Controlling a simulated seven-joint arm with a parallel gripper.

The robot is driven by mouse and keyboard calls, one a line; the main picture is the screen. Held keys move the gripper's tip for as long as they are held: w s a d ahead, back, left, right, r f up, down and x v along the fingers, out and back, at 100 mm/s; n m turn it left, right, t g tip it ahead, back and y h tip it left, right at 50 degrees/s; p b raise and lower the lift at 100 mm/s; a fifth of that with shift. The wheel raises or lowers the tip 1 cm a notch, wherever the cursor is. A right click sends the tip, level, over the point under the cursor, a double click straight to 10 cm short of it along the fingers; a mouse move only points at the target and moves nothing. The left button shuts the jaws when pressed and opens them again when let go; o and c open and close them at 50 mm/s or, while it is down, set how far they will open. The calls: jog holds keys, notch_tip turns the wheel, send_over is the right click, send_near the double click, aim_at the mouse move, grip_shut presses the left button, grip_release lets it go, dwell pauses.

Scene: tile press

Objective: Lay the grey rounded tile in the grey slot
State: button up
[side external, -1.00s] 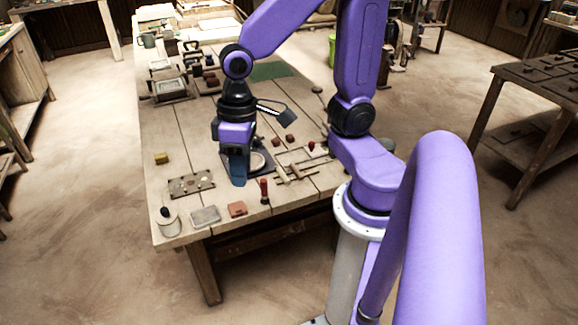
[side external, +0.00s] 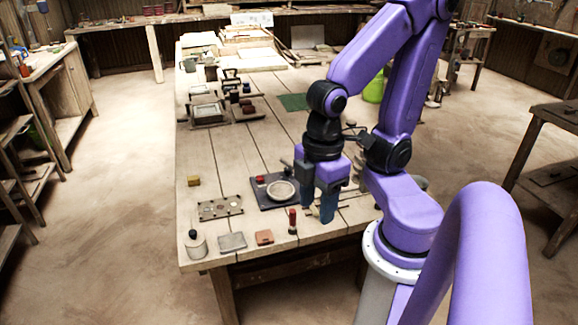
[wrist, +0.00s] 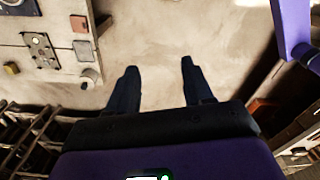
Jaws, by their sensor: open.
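A flat grey tile with softened corners (side external: 232,241) lies near the table's front edge, between a pale canister and a reddish tile. It also shows in the wrist view (wrist: 84,50). Behind it lies a flat plate with several small round marks (side external: 220,207), seen too in the wrist view (wrist: 40,48). I cannot make out which spot is the grey slot. My gripper (side external: 318,212) is open and empty, pointing down to the right of these things. In the wrist view its fingers (wrist: 159,68) are apart with only pale floor between them.
A dark board with a round pale dish (side external: 281,190) stands left of my gripper. A red-handled tool (side external: 292,220) stands near the front edge. The reddish tile (side external: 264,237), pale canister (side external: 196,246) and yellow block (side external: 193,181) are farther left.

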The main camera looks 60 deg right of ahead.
jog(key=w+f+m+y, duration=0.2)
jog(key=w+m, duration=0.3)
jog(key=w, duration=1.1)
jog(key=w+d+f+m+t, duration=0.2)
jog(key=w+d, duration=0.5)
jog(key=w, duration=0.1)
jog(key=m+t+h, duration=0.2)
jog(key=m+h, duration=0.2)
jog(key=m, duration=0.6)
send_over(291, 164)
jog(key=s+a, duration=0.2)
jog(key=s, duration=0.4)
notch_tip(291, 164, down, 13)
jog(key=x, duration=1.6)
jog(key=shift+w, duration=0.2)
